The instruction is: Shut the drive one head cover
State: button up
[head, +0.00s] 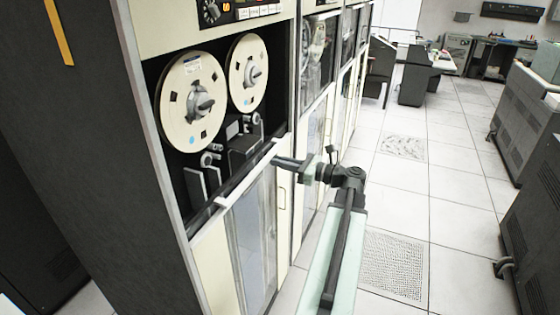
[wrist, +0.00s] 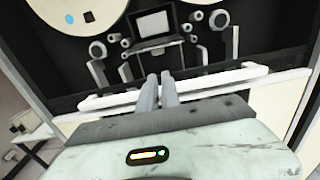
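The tape drive (head: 139,66) nearest me has two cream reels, one (head: 191,100) left and one (head: 248,73) right. Below them is the head assembly (head: 243,141), with dark blocks and small rollers. My gripper (head: 276,160) is at the right end of the white bar below the reels. In the wrist view, its two fingers (wrist: 159,78) lie side by side across the white bar (wrist: 218,82), with nothing visible between them, below the head assembly and apart from it.
A lower glass door (head: 250,240) is under the bar. More tape cabinets (head: 318,60) stand in a row beyond. Grey cabinets (head: 535,110) stand at the right. The tiled floor (head: 455,205) between is clear, with perforated tiles.

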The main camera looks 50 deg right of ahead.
aim_at(254, 144)
jog(key=shift+x, duration=4.7)
jog(key=shift+d+r, duration=0.1)
jog(key=shift+r+p, duration=2.35)
jog(key=shift+p, duration=0.15)
jog(key=shift+r, duration=0.1)
jog(key=shift+w+a+r+p, duration=0.15)
jog(key=shift+w+r+p, duration=0.3)
jog(key=shift+w+p, duration=0.05)
jog(key=shift+w+a+r+p, duration=0.15)
jog(key=shift+w+r+p, duration=0.3)
jog(key=shift+w+p, duration=0.1)
jog(key=v, duration=1.2)
jog(key=shift+s, duration=0.1)
